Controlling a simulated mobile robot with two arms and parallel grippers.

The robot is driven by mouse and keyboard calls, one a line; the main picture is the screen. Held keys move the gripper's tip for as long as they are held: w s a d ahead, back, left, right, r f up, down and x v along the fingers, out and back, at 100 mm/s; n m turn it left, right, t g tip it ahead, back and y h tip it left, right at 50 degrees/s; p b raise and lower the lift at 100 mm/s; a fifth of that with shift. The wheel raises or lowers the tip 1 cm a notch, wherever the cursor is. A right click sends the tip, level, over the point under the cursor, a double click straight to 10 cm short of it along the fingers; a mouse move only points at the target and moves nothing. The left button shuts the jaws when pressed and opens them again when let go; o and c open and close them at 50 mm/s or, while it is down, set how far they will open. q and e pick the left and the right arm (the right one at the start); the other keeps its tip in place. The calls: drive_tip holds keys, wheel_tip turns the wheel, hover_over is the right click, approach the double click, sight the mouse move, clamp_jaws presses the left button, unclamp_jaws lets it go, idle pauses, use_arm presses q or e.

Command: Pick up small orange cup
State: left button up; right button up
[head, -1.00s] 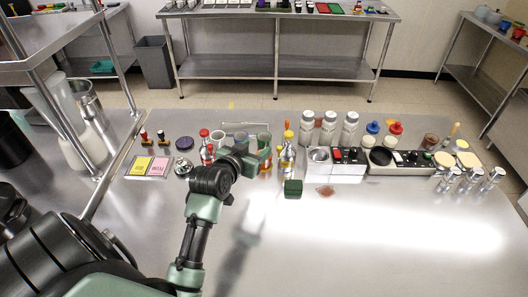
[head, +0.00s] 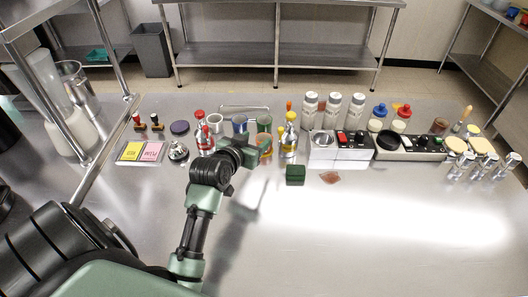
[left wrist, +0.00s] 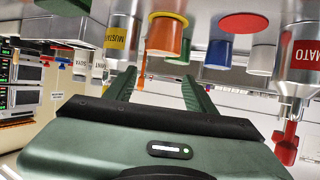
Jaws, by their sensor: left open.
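The small orange cup (left wrist: 166,36) shows in the left wrist view, which looks upside down. It stands ahead of my left gripper (left wrist: 160,84), roughly in line with the gap between its two fingers. The fingers are apart and nothing is between them. In the head view a part of the orange cup (head: 265,142) shows just past the left gripper (head: 262,150), whose hand hides the rest. A green cup (left wrist: 185,52) is right beside it. My right gripper is not in view.
A mustard bottle (head: 289,138) stands close to the right of the orange cup. A blue cup (head: 240,124), a white cup (head: 215,122) and a red-topped bottle (head: 205,140) stand to the left. A green block (head: 295,175) lies in front. The front right of the counter is clear.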

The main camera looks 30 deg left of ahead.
use_arm(q)
wheel_tip(320, 180, down, 4)
drive_tip(key=b, duration=0.2)
drive_tip(key=shift+r+b, duration=0.1)
drive_tip(key=shift+b, duration=0.25)
drive_tip(key=shift+x, duration=1.45)
drive_tip(key=p+x, duration=0.1)
drive_tip(key=x, duration=0.4)
drive_tip(key=shift+s+a, duration=0.1)
drive_tip(key=shift+s, duration=0.15)
drive_tip(key=shift+c, duration=0.8)
clamp_jaws()
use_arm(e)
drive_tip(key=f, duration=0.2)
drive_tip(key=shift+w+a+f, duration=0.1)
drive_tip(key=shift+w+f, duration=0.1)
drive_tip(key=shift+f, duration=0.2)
